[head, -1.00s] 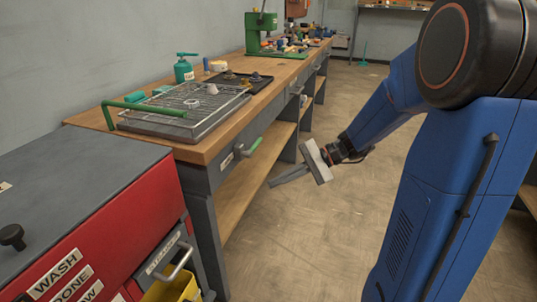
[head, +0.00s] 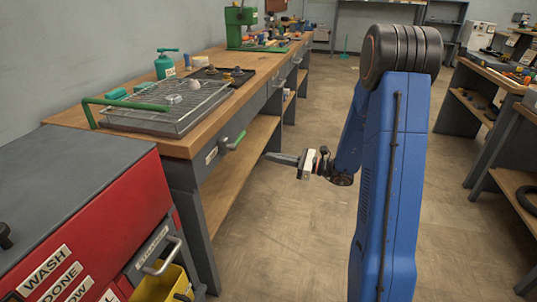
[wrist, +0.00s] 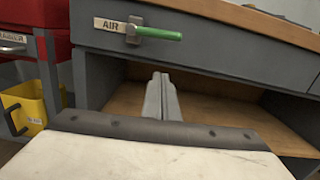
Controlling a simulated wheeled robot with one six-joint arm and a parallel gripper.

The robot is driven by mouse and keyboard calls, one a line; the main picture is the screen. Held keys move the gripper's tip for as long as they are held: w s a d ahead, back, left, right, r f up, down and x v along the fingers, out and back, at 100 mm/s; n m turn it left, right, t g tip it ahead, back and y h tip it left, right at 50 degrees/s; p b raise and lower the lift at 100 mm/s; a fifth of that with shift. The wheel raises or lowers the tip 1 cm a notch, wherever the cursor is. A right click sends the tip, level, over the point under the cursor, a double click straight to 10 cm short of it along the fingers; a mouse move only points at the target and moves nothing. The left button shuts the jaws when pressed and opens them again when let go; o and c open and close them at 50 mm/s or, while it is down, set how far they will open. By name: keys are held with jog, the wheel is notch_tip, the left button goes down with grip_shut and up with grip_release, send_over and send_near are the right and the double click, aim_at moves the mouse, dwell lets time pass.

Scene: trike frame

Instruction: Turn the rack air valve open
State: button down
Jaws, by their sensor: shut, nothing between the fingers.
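The rack air valve has a green lever (head: 237,140) on the front apron of the wooden-topped workbench. In the wrist view the lever (wrist: 158,33) lies nearly level, pointing right from its grey pivot, beside a white AIR label (wrist: 112,25). My gripper (head: 270,156) is in front of the bench, right of the lever and slightly lower in the head view, and apart from it. In the wrist view the two fingers (wrist: 162,78) are together, empty, and point toward the bench with the lever above their tips.
A red cabinet (head: 85,220) with a grey top stands at the near left, with a yellow bin (head: 160,285) by it. Open floor (head: 270,240) lies right of the bench.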

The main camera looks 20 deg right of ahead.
aim_at(243, 136)
jog(key=w+a+r, duration=0.4)
jog(key=w+a, duration=0.1)
jog(key=a, duration=0.2)
jog(key=shift+a+r, duration=0.2)
jog(key=shift+a, duration=0.15)
jog(key=shift+w+d+r+n, duration=0.15)
jog(key=shift+r+n, duration=0.2)
jog(key=shift+n, duration=0.25)
notch_tip(243, 136, up, 2)
jog(key=n, duration=0.3)
jog(key=s+a+r+n, duration=0.1)
jog(key=s+r+n, duration=0.1)
jog(key=n, duration=0.4)
jog(key=s+a+r+n+g, duration=0.1)
jog(key=a+r+n, duration=0.1)
jog(key=r+n, duration=0.2)
jog(key=n, duration=0.2)
jog(key=shift+s+r+n, duration=0.15)
jog(key=shift+s+n, duration=0.15)
jog(key=shift+s, duration=0.1)
dwell(0.7)
